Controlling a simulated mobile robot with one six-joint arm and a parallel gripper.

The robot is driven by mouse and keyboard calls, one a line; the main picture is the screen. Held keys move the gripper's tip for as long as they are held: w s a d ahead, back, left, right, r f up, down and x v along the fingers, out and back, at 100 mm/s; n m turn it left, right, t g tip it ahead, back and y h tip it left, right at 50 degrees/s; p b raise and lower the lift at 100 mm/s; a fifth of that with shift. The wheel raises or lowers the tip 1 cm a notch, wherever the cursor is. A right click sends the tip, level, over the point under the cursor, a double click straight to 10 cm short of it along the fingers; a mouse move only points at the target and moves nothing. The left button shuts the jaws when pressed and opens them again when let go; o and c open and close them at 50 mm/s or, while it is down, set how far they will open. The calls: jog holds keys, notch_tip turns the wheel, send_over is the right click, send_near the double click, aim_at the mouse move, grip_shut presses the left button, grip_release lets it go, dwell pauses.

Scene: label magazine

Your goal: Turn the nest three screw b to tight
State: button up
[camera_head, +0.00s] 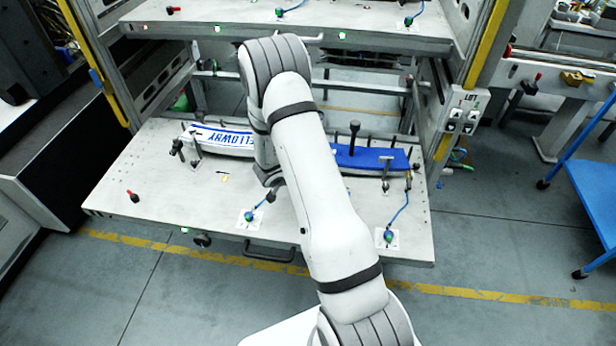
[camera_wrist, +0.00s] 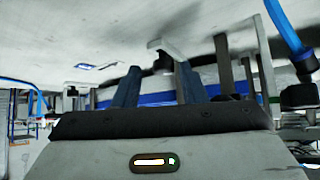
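In the wrist view my gripper (camera_wrist: 158,66) shows two dark blue-grey fingers, set apart with a gap between them. A pale T-shaped screw handle (camera_wrist: 168,45) on a dark stem is just beyond the fingertips, near the gap; I cannot tell whether they touch. Which screw is nest three screw b is not readable. In the head view my arm hides the gripper and the middle of the shelf. A blue label plate (camera_head: 370,158) lies right of the arm, with a T-handled screw (camera_head: 385,172) at its front. A white label plate with blue letters (camera_head: 222,138) lies left.
The pale shelf (camera_head: 140,170) is pulled out, with a handle (camera_head: 268,250) at its front. Blue-cabled round fittings (camera_head: 388,236) sit near its front edge. A tall black knob (camera_head: 354,133) rises behind the blue plate. Another shelf (camera_head: 290,25) is above. A blue cart (camera_head: 597,190) stands right.

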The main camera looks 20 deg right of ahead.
jog(key=shift+w+a+r, duration=0.15)
jog(key=shift+w, duration=0.05)
jog(key=shift+p+v, duration=0.75)
jog(key=shift+p, duration=0.05)
jog(key=p+v, duration=0.4)
jog(key=v, duration=0.2)
jog(key=shift+s+p, duration=0.2)
jog(key=shift+p, duration=0.1)
jog(key=shift+a, duration=0.1)
